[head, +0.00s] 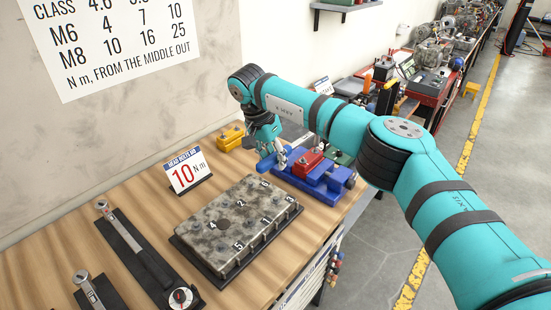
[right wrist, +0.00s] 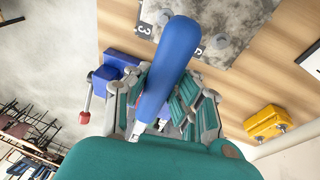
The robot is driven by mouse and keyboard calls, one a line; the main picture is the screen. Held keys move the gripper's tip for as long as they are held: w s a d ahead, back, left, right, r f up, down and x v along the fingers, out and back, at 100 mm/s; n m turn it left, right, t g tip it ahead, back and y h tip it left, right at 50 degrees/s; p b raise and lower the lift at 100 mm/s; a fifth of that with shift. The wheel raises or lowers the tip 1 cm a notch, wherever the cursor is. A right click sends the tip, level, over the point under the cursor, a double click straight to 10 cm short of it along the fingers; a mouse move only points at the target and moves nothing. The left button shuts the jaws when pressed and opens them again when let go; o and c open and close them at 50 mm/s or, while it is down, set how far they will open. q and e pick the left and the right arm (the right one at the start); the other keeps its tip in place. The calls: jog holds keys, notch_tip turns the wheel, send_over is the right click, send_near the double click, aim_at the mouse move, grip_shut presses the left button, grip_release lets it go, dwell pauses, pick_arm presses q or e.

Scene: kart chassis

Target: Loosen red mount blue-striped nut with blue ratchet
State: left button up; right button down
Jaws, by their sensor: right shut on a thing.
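My right gripper (head: 271,147) is shut on the blue ratchet (head: 266,164) beside the red mount, above the back of the bench. In the right wrist view the ratchet's blue handle (right wrist: 170,62) stands out between the fingers of the right gripper (right wrist: 162,98). The red mount (head: 309,160) sits on a blue vise-like base (head: 328,181) just right of the gripper. I cannot make out the blue-striped nut, nor whether the ratchet head touches it. My left gripper is not in view.
A grey numbered cover plate (head: 226,212) with several bolts lies in front. A 10 N m sign (head: 187,171) and a yellow block (head: 229,137) stand behind it. Torque tools lie on dark holders (head: 131,240) at the left. Bare bench (head: 140,190) lies between.

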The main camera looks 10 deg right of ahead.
jog(key=shift+a, duration=0.1)
jog(key=shift+f+b, duration=0.45)
jog(key=shift+f, duration=0.65)
dwell(0.5)
